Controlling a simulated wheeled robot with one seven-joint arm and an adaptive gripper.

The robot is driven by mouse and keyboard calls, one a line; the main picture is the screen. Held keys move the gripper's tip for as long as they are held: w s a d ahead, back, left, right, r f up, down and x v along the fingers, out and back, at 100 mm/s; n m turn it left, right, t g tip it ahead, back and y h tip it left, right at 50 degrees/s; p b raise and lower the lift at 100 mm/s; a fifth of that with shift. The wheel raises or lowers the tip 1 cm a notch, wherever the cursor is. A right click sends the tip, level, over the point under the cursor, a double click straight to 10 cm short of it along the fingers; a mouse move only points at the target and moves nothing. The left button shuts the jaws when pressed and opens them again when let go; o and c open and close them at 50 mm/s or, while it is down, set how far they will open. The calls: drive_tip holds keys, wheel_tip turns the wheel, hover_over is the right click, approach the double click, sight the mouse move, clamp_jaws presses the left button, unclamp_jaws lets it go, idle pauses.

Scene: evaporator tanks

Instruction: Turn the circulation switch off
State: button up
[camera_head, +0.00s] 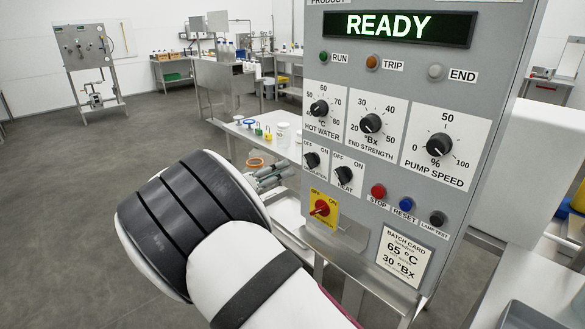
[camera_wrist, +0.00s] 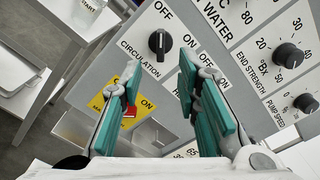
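The circulation switch (camera_wrist: 160,42) is a black rotary knob on the grey panel, with OFF above it and ON to its right in the wrist view. Its white mark stands upright there and appears to line up with OFF. It also shows in the head view (camera_head: 312,160), left of the heat switch (camera_head: 344,175). My gripper (camera_wrist: 160,70) is open, its two teal fingers spread apart with nothing between them. The fingertips are just below and either side of the switch in the wrist view; no contact is visible. The right finger hides part of the heat switch area.
A red main switch on a yellow plate (camera_head: 323,208) sits below the circulation switch; my left finger partly covers it in the wrist view. The hot water knob (camera_head: 319,109) is above. Stop (camera_head: 378,191) and reset (camera_head: 406,204) buttons are to the right. The display (camera_head: 398,27) reads READY.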

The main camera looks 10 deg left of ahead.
drive_tip(key=shift+v, duration=1.2)
drive_tip(key=s+d+r+m+g, duration=0.1)
drive_tip(key=d+r+m+g, duration=0.25)
drive_tip(key=d, duration=0.45)
drive_tip(key=d+r+m+g, duration=0.25)
drive_tip(key=d+m, duration=0.25)
drive_tip(key=d, duration=0.3)
drive_tip(key=s+d+r+m+g+y+p, duration=0.25)
drive_tip(key=s+d+m+g, duration=0.25)
drive_tip(key=s+d+m, duration=0.8)
drive_tip(key=s+d+r+m+y, duration=0.1)
drive_tip(key=s+d+m+y, duration=0.2)
drive_tip(key=s+m, duration=0.5)
drive_tip(key=s+d+r+m+t+y, duration=0.1)
drive_tip(key=s+d+m+y, duration=0.2)
drive_tip(key=s, duration=1.4)
drive_tip(key=m+y, duration=0.2)
drive_tip(key=m, duration=0.3)
drive_tip(key=shift+s+d, duration=0.25)
drive_tip(key=shift+s, duration=0.05)
drive_tip(key=shift+r+y, duration=0.15)
drive_tip(key=shift+y, duration=0.1)
